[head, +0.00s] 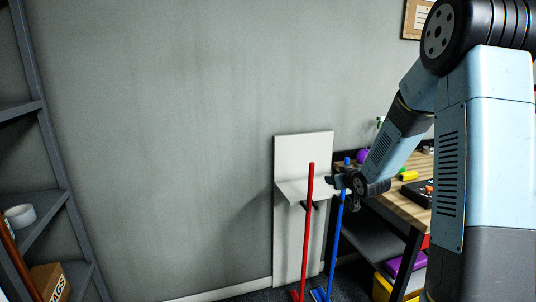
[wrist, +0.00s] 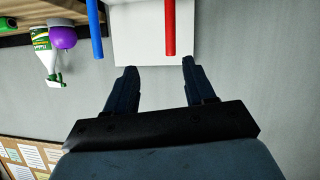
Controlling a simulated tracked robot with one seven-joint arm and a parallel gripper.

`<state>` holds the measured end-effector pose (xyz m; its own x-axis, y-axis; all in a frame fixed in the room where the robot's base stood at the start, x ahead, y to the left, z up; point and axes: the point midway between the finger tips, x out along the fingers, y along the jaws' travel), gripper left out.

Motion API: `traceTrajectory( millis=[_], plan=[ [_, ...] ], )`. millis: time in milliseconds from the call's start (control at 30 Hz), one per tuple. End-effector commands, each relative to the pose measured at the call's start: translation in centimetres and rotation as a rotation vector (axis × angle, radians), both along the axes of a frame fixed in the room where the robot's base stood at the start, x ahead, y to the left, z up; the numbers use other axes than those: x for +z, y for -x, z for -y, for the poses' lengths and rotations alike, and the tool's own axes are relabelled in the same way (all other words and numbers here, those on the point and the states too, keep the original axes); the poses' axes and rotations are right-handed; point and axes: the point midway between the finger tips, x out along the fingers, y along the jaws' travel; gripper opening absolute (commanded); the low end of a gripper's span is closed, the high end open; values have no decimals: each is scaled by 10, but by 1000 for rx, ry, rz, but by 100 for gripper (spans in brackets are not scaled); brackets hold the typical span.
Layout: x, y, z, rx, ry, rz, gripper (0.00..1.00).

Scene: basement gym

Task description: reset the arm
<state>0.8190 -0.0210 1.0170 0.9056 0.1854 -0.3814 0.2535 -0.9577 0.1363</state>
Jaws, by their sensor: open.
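My arm reaches from the right of the head view down to a white wall stand. My gripper (head: 340,184) is close to the top of the blue pole, and it is open. In the wrist view my gripper's two fingers (wrist: 157,74) are apart with nothing between them. The red pole (head: 307,225) stands upright in front of the stand, and its end also shows beyond the fingertips in the wrist view (wrist: 171,28). The blue pole (head: 335,245) leans slightly, right of the red one. It also shows in the wrist view (wrist: 95,30). I cannot tell whether my gripper touches either pole.
The white stand (head: 293,160) with a small ledge is against the grey wall. A metal shelf (head: 45,215) stands at far left. The wall between is clear.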

Motion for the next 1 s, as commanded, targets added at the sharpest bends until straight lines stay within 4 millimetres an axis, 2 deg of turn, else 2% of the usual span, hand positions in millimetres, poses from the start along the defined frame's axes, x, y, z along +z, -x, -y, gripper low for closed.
traceTrajectory(
  millis=[33, 100, 467, 700, 1000],
  plan=[
    [13, 8, 0, -13, 18, -14, 54],
    [27, 18, 2, -38, 39, -44, 54],
    [88, 91, 7, -156, 105, -191, 54],
    [120, 153, 7, -227, 110, -291, 54],
    [147, 242, 2, -292, 80, -423, 54]
  ],
)
